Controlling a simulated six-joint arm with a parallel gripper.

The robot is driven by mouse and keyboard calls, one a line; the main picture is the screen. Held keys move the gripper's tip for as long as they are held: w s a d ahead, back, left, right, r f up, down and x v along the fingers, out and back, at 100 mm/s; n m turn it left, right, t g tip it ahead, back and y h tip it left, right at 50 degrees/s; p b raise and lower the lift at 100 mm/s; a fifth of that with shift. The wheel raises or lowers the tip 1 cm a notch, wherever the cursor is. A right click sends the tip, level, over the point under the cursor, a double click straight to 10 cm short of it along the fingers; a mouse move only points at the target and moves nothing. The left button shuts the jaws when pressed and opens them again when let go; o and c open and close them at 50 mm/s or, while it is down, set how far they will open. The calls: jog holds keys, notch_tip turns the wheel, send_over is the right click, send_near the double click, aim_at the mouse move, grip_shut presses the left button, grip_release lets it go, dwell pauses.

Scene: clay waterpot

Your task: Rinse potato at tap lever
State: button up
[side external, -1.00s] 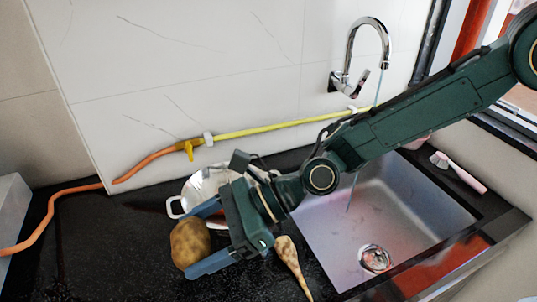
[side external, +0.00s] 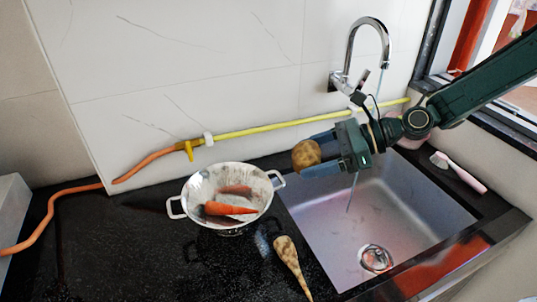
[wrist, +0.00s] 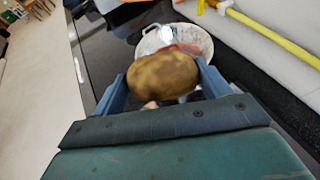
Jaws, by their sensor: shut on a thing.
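A brown potato (side external: 306,155) is held between the blue fingers of my gripper (side external: 318,158), above the left rear edge of the sink. In the wrist view the potato (wrist: 163,80) sits between both fingertips of my gripper (wrist: 160,85). The chrome tap (side external: 368,35) is on the wall above the sink, with its lever (side external: 361,82) at the base, just above my gripper. A thin stream of water (side external: 351,193) shows below my gripper, to the right of the potato. My gripper hides part of the stream.
A white colander (side external: 187,205) with carrots (side external: 228,208) stands left of the sink (side external: 325,245). A parsnip (side external: 290,262) lies on the black counter (side external: 110,250). A yellow and orange hose (side external: 265,128) runs along the wall. A brush (side external: 458,172) lies right of the sink.

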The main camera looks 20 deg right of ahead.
jog(key=s+d+r+m+t+h, duration=0.1)
jog(key=s+d+m+t, duration=0.1)
jog(key=d, duration=1)
jog(key=s+d+r+m+t+h, duration=0.1)
jog(key=s+d+m+t+h, duration=0.1)
jog(key=d, duration=1)
jog(key=shift+s+m+t, duration=0.2)
jog(key=shift+m+t, duration=0.1)
jog(key=shift+m, duration=0.1)
jog(key=shift+w, duration=0.2)
jog(key=w+f, duration=0.2)
jog(key=w, duration=1.1)
jog(key=shift+w+d+f, duration=0.3)
jog(key=shift+d, duration=0.15)
jog(key=shift+d, duration=0.6)
jog(key=shift+a, duration=0.6)
jog(key=shift+s, duration=0.15)
dwell(0.3)
jog(key=s, duration=0.7)
jog(key=shift+s+a, duration=0.3)
jog(key=shift+s, duration=0.05)
dwell(0.5)
